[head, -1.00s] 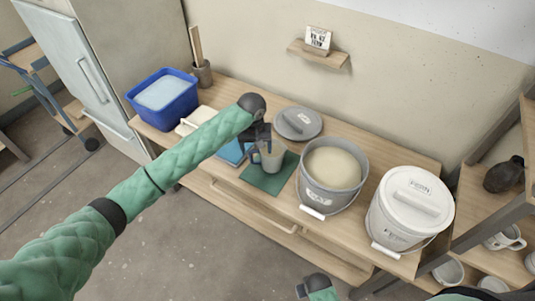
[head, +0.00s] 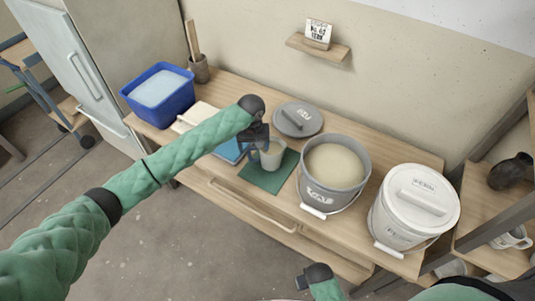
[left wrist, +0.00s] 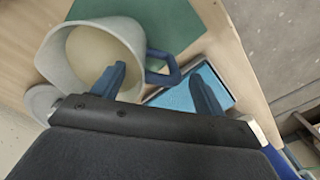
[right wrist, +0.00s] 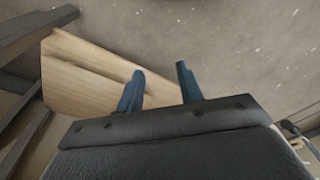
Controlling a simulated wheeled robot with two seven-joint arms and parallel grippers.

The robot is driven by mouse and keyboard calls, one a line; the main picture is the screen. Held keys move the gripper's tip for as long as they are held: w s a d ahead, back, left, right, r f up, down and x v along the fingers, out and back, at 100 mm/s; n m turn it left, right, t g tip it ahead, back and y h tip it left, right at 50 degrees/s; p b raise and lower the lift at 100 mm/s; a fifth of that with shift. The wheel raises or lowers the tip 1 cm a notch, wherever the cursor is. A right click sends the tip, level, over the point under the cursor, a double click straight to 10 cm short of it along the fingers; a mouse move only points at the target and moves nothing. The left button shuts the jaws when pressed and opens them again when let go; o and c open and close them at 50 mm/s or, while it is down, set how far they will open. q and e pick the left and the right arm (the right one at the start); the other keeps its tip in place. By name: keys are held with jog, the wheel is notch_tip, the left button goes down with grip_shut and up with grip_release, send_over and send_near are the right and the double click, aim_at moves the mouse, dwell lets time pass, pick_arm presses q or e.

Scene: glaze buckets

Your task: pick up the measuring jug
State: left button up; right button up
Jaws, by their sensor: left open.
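The measuring jug (head: 270,158), pale grey with a blue handle, stands on a green mat (head: 265,180) on the wooden bench. In the left wrist view the jug (left wrist: 60,65) shows its open mouth and a beige inside. Its blue handle (left wrist: 166,74) lies between my fingertips in that picture; I cannot tell whether they touch it. My left gripper (head: 256,144) is open above the jug's handle side, and it also shows in the left wrist view (left wrist: 158,85). My right gripper (head: 301,287) is open and empty low in the head view, and shows in its wrist view (right wrist: 160,85).
A grey bucket (head: 320,194) of pale glaze and a white lidded bucket (head: 390,225) stand right of the mat. A grey lid (head: 298,122) lies behind the jug. A blue tub (head: 158,100) and a light-blue flat item (head: 229,152) are to the left.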

pick_arm(q)
notch_tip(320, 180, down, 2)
jog(key=shift+s+f+p, duration=0.15)
jog(key=shift+f+p, duration=0.05)
jog(key=shift+p, duration=0.3)
jog(key=shift+f, duration=0.6)
pick_arm(e)
jog(key=f, duration=0.1)
jog(key=s+f, duration=0.1)
jog(key=f, duration=0.1)
jog(key=d+f, duration=0.1)
jog(key=shift+s+f, duration=0.25)
jog(key=shift+f, duration=0.1)
pick_arm(q)
jog(key=shift+c, duration=0.4)
jog(key=shift+r, duration=0.1)
grip_shut()
